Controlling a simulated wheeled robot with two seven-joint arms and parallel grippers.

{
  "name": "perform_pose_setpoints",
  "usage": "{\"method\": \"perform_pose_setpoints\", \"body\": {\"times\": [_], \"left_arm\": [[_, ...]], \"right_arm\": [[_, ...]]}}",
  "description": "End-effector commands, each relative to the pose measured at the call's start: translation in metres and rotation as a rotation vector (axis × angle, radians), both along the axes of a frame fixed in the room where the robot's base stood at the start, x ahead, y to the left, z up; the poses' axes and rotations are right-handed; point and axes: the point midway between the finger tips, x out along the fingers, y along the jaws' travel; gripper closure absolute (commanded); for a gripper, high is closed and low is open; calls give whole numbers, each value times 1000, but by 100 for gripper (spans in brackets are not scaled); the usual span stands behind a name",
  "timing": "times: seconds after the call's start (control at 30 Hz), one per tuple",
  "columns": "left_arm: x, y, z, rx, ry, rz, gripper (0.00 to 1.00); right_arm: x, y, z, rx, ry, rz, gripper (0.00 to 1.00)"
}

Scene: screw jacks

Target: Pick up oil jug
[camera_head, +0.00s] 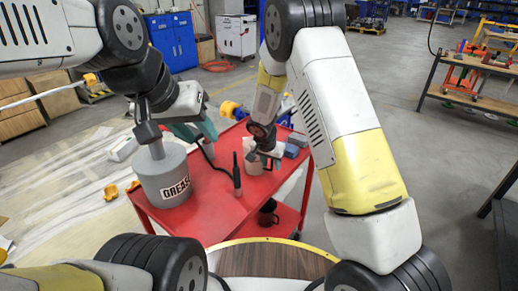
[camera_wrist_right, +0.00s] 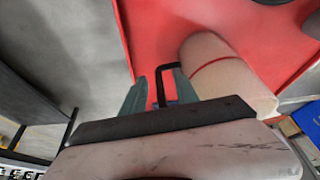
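The oil jug (camera_head: 253,165) looks like a small beige can on the red cart, partly hidden by my right gripper (camera_head: 265,150). In the right wrist view the jug (camera_wrist_right: 225,75) is a pale cylinder with a red band and a dark handle (camera_wrist_right: 168,68). The teal fingers of my right gripper (camera_wrist_right: 160,95) stand on either side of the handle, with a gap between them. I cannot tell whether they touch it.
The red cart (camera_head: 220,205) carries a dark upright tool (camera_head: 237,175) left of the jug, and grey-blue blocks (camera_head: 295,145) at its right. A dark mug (camera_head: 268,212) is on the lower shelf. A workbench (camera_head: 475,95) stands at the right, across open floor.

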Motion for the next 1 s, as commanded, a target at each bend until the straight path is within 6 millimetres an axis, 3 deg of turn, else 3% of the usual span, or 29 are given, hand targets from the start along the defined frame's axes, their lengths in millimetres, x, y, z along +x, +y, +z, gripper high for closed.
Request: {"method": "perform_pose_setpoints", "body": {"times": [0.03,0.2,0.23,1.0], "left_arm": [[0,0,0,0,0,0,64],[0,0,0,0,0,0,64],[0,0,0,0,0,0,64],[0,0,0,0,0,0,64]], "right_arm": [[0,0,0,0,0,0,64],[0,0,0,0,0,0,97],[0,0,0,0,0,0,100],[0,0,0,0,0,1,100]]}}
